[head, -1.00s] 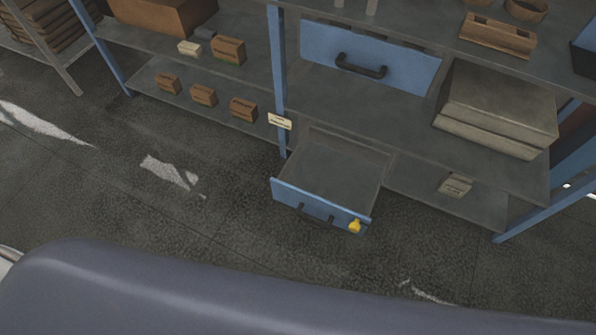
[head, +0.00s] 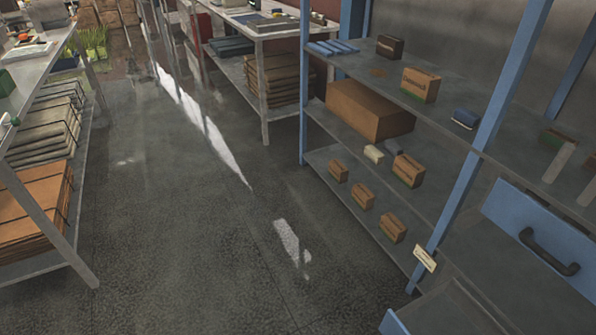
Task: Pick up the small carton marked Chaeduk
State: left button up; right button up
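Several small brown cartons stand on the blue-posted shelf unit at the right. One carton with dark lettering and a green lower edge (head: 420,85) is on the upper shelf; its print is too small to read surely. A similar carton (head: 408,171) is on the shelf below. Three smaller cartons stand in a row on the lowest shelf: a far one (head: 338,171), a middle one (head: 362,196) and a near one (head: 392,229). I cannot tell which is marked Chaeduk. Neither of my grippers is in view.
A large brown box (head: 360,110) stands behind the smaller cartons. A dark box (head: 390,47) and a blue item (head: 466,118) are on the upper shelf. A blue drawer (head: 540,240) is at right. An open drawer (head: 440,315) juts out at the bottom. The aisle floor (head: 170,240) is clear.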

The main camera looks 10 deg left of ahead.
aim_at(336, 169)
jog(key=i+z, duration=0.15)
jog(key=z, duration=0.55)
jog(key=i+j+z, duration=0.35)
jog(key=j, duration=0.25)
jog(key=i+j+z, duration=0.35)
jog(key=j, duration=0.4)
jog(key=i+j+z, duration=0.2)
jog(key=j, duration=0.15)
jog(key=i+j, duration=0.1)
jog(key=j, duration=0.2)
jog(key=i+j, duration=0.15)
jog(key=j, duration=0.2)
jog(key=i+j, duration=0.1)
jog(key=j, duration=0.2)
jog(key=i+j, duration=0.1)
jog(key=j, duration=0.25)
